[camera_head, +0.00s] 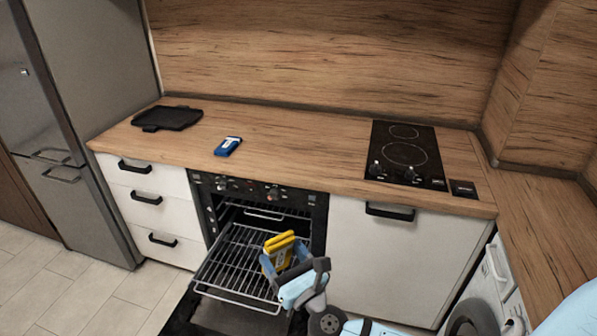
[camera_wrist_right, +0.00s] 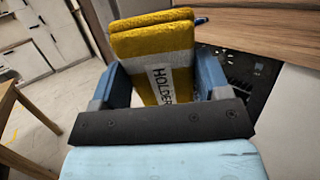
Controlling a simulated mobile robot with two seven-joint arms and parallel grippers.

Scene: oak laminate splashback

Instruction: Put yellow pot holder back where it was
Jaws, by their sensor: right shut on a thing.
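The yellow pot holder (camera_head: 281,249) is a folded yellow pad with a pale label. In the right wrist view the pot holder (camera_wrist_right: 157,64) stands between the fingers and its label reads "HOLDER". My right gripper (camera_head: 275,262) is shut on it, above the pulled-out oven rack. The gripper's blue fingers (camera_wrist_right: 168,86) press on its left and right sides. A blue pot holder (camera_head: 228,146) with a white label lies on the counter above the oven. My left gripper is not in view.
The oven (camera_head: 318,222) is open, with its wire rack (camera_head: 232,262) pulled out. A black tray (camera_head: 167,118) lies on the counter at the left. A black cooktop (camera_head: 404,153) is at the right. The counter between the blue pot holder and the cooktop is clear.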

